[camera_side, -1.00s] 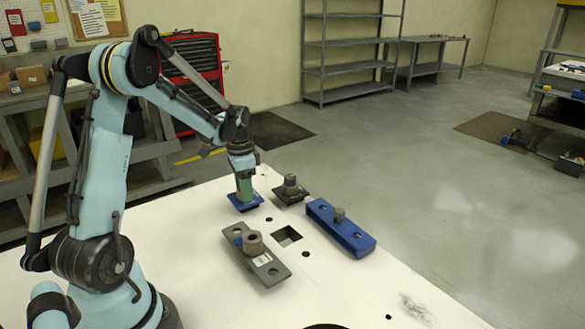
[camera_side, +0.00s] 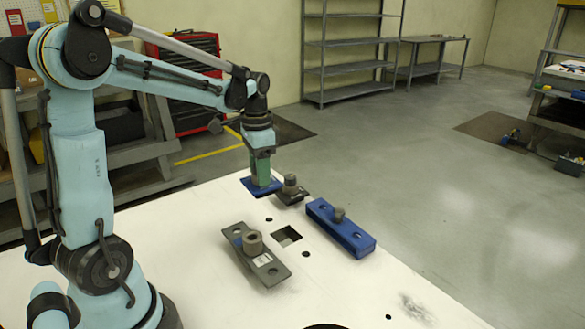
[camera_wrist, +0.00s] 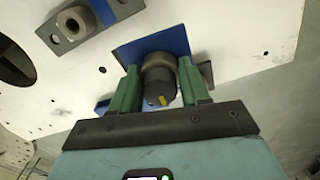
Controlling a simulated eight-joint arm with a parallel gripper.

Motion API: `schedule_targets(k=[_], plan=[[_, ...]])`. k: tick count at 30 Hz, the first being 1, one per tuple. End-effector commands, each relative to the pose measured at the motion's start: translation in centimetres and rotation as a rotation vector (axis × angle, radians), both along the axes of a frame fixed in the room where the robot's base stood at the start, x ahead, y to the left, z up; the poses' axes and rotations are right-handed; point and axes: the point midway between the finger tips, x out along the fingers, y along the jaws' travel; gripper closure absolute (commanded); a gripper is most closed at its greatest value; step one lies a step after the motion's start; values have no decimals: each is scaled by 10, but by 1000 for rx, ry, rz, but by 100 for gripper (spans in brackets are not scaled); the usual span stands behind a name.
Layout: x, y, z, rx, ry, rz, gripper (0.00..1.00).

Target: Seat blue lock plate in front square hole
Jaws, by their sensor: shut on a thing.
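The blue lock plate (camera_side: 257,189) hangs in my gripper (camera_side: 261,172), above the white table and close to the dark plate in the side view. In the wrist view my green fingers (camera_wrist: 160,88) are shut on the grey knob (camera_wrist: 159,72) of the blue lock plate (camera_wrist: 135,50). One square hole (camera_side: 287,236) shows open and empty in the side view, nearer the camera and to the right of the held plate. I cannot make out that hole in the wrist view.
A dark plate with a grey knob (camera_side: 290,186) sits just right of the held plate. A blue block with a knob (camera_side: 345,238) lies right of the hole. A grey plate with a cylinder (camera_side: 265,268) lies to its left. The front table surface (camera_side: 370,290) is mostly clear.

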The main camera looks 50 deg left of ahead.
Motion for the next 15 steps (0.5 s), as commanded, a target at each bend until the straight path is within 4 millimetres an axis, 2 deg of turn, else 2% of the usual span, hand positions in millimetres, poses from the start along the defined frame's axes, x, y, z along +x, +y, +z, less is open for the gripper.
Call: schedule_targets(k=[3,7,15], plan=[[1,-18,11,0,0,-2,96],[3,-31,16,0,0,1,96],[13,-72,-13,3,-2,57,96]])
